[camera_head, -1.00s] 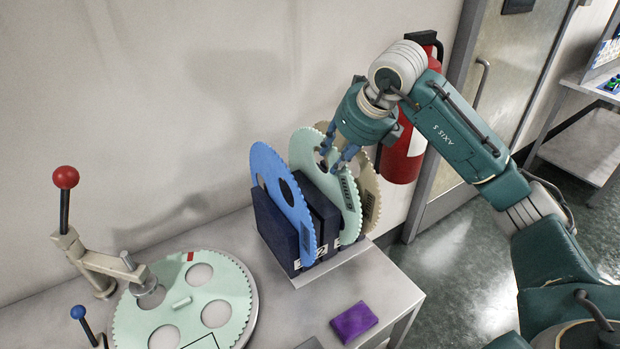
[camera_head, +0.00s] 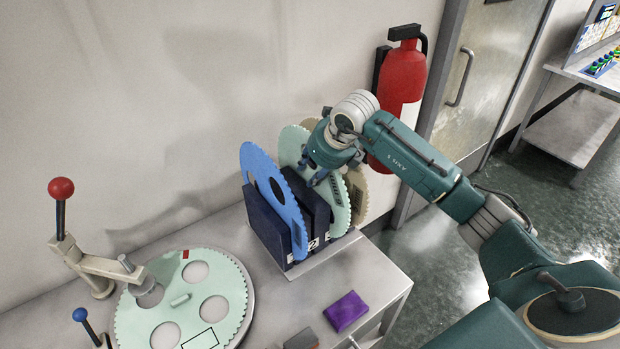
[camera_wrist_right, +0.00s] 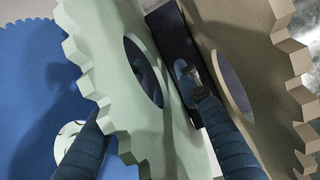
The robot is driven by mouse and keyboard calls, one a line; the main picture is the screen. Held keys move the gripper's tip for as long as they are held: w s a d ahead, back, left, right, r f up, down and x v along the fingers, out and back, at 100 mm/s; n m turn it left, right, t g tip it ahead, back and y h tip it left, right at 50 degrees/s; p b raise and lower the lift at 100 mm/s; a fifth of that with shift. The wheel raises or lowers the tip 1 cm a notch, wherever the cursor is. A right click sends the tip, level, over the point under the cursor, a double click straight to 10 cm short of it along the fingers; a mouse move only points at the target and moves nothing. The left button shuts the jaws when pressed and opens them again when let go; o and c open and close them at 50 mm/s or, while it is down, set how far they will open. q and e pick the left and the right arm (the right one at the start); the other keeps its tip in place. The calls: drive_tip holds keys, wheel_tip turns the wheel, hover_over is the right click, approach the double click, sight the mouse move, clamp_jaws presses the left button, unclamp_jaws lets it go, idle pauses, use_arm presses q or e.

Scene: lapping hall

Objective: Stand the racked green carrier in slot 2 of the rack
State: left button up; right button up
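The racked green carrier (camera_head: 341,216), a pale green toothed disc with holes, stands on edge in the dark blue rack (camera_head: 264,224) between a blue carrier (camera_head: 268,195) and a tan carrier (camera_head: 358,188). A label reading 2 shows between the blue and green discs; the green disc's foot is partly hidden. My right gripper (camera_head: 318,178) is at its upper part. In the right wrist view the fingers (camera_wrist_right: 168,80) straddle the green disc (camera_wrist_right: 108,50), with a gap beside the right finger; they look open. The left finger is partly hidden. My left gripper is out of view.
Another pale green disc (camera_head: 232,290) lies flat on the round plate at left, beside a red-knobbed lever (camera_head: 61,190). A purple block (camera_head: 345,311) lies on the table before the rack. The wall is close behind. A fire extinguisher (camera_head: 402,82) hangs beyond my arm.

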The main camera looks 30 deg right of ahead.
drive_tip(key=shift+w+f, duration=0.15)
drive_tip(key=shift+f, duration=0.1)
clamp_jaws()
drive_tip(key=shift+w+r, duration=0.1)
drive_tip(key=shift+r, duration=0.1)
drive_tip(key=shift+r, duration=0.1)
